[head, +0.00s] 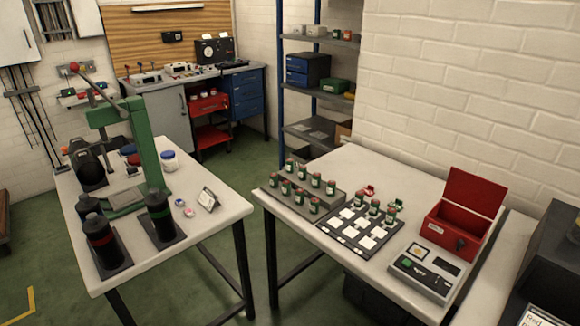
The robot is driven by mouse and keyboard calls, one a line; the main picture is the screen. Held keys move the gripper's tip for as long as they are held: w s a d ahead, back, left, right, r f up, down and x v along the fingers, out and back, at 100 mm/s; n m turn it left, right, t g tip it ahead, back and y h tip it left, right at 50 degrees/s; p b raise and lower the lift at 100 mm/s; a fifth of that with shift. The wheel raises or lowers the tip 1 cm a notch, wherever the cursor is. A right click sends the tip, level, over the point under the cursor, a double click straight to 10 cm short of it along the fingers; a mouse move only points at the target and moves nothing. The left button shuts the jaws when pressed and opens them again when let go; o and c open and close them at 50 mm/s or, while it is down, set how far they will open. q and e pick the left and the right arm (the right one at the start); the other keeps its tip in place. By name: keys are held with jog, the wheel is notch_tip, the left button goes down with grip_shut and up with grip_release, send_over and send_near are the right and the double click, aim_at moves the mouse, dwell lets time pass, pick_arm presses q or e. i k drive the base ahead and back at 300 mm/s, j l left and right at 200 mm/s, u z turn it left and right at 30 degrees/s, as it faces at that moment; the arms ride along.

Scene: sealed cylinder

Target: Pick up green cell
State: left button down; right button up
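Neither of my grippers shows in the head view. Several small dark green and red cylinders stand upright in a grey rack (271,186) on the right table. A few more similar cylinders (374,207) stand along the back edge of a dark tray (340,241) with white squares, beside the rack. They are too small to tell which one is the green cell.
An open red box (455,232) and a grey device (427,277) stand right of the tray. A gap separates the two tables.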

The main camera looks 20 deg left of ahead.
aim_at(289, 162)
jog(key=u, duration=0.55)
jog(key=i+u, duration=0.15)
jog(key=u, duration=0.2)
jog(key=i+u, duration=0.1)
jog(key=u, duration=0.3)
jog(key=i+u, duration=0.15)
jog(key=u, duration=0.2)
